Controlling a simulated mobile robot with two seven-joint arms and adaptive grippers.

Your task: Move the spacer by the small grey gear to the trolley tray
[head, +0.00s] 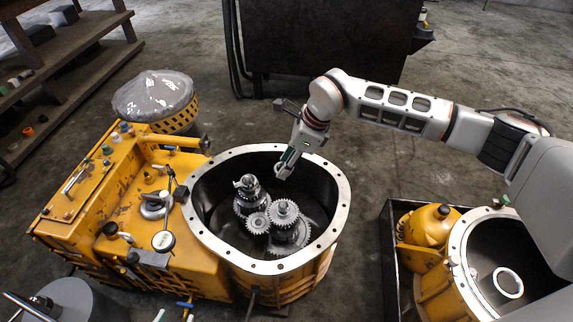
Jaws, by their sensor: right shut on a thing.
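My right gripper (283,172) comes in from the right and points down over the far right part of the open gear housing (339,195). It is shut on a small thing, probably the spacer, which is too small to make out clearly. The small grey gear (257,223) sits among several larger grey gears (285,213) in the housing, left of and below the gripper. My left gripper is not in view. I cannot tell the trolley tray for sure; a dark open-topped box (388,240) stands at the right.
A yellow machine body (85,235) with levers and a gauge joins the housing on the left. A second yellow housing (455,262) with a pale ring (508,282) inside is in the box. A dark cabinet (320,45) stands behind. Floor between housing and box is clear.

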